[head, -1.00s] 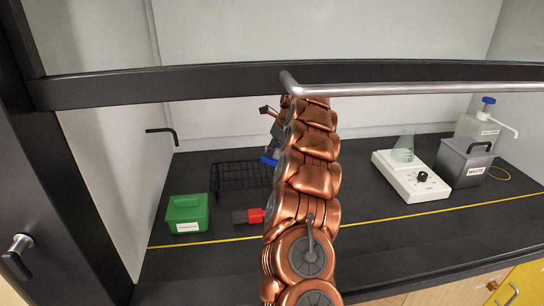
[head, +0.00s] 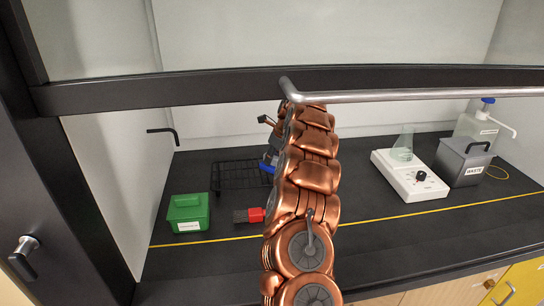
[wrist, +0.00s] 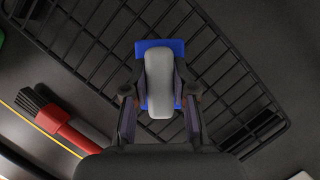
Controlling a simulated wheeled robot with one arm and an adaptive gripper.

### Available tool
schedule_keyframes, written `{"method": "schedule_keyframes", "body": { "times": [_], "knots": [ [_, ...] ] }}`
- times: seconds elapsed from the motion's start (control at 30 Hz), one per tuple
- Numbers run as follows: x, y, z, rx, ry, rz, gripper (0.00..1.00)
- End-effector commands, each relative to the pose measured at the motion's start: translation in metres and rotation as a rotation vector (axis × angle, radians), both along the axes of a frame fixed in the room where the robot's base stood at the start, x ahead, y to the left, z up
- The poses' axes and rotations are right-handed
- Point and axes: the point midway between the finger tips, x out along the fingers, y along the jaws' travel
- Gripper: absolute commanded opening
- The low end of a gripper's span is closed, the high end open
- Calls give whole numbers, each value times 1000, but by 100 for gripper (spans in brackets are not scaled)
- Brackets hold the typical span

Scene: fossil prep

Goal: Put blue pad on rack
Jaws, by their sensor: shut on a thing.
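The blue pad (wrist: 176,46) is in my gripper (wrist: 160,95) in the wrist view, under a grey rounded piece (wrist: 159,82) that lies between the fingers. My gripper is shut on it, above the black wire rack (wrist: 95,36). Whether the pad touches the wires cannot be told. In the head view the blue pad (head: 267,167) shows at the right end of the rack (head: 228,176), partly hidden by my copper arm. My arm also hides the rack's right part and most of the gripper.
A red-handled brush (head: 250,215) lies in front of the rack, and a green box (head: 188,213) stands to its left. A white hotplate (head: 408,177) with a flask and a grey waste bin (head: 463,162) stand at right. A metal bar (head: 420,95) crosses above the bench.

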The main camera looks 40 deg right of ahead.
Motion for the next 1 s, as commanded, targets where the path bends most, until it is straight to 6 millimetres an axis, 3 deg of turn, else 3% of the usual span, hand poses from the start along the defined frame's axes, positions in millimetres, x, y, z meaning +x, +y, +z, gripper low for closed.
{"method": "schedule_keyframes", "body": {
  "times": [0.3,0.33,0.57,1.0],
  "knots": [
    [0,0,-2,0,0,0,0],
    [0,0,-2,-1,-1,0,28],
    [0,0,-2,0,0,0,51],
    [-2,-1,6,0,-1,1,51]
  ]
}}
